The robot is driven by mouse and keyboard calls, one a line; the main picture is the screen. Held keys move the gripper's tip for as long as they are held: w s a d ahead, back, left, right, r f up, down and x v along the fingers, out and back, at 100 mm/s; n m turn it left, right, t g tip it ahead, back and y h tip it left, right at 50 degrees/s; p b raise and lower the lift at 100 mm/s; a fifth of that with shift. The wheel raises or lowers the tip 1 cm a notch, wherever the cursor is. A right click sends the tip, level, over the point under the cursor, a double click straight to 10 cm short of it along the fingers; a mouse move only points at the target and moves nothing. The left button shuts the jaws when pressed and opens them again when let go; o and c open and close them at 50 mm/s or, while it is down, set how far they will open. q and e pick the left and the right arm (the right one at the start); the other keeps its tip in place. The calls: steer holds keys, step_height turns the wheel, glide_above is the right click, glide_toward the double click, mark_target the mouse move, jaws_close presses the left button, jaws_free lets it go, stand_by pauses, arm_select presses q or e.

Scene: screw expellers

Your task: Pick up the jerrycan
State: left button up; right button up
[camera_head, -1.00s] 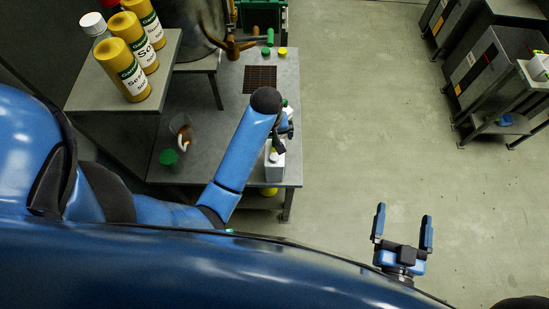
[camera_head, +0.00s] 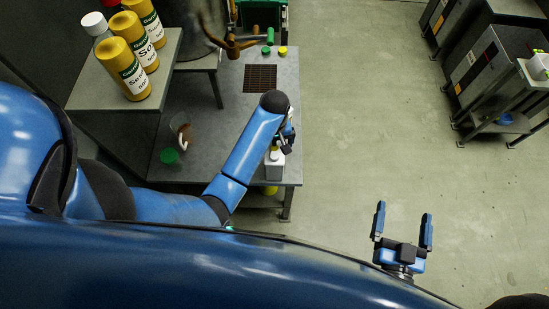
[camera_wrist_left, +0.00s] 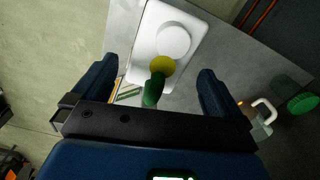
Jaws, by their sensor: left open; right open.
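A white jerrycan (camera_head: 275,168) stands near the right edge of the metal table, partly hidden by my left arm. In the left wrist view a white body with a round white cap (camera_wrist_left: 173,40) shows beyond the fingers. A yellow round cap (camera_wrist_left: 162,67) and a green piece (camera_wrist_left: 152,92) overlap it in that view, between the fingers. My left gripper (camera_head: 287,138) is over the table beside the jerrycan, its fingers (camera_wrist_left: 155,78) spread with nothing clamped. Whether they touch anything is hard to tell. My right gripper (camera_head: 404,232) is open and empty above the floor.
A clear jug (camera_head: 181,133) with brown contents and a green cap (camera_head: 169,156) are on the table's left. Several yellow bottles (camera_head: 126,70) stand on a raised shelf. A green and a yellow cap (camera_head: 283,50) lie at the back.

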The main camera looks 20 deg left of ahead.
arm_select(q)
steer(key=shift+w+f, duration=0.1)
steer(key=shift+f, duration=1.75)
steer(key=shift+r+p, duration=0.1)
steer(key=shift+p, duration=0.2)
jaws_close()
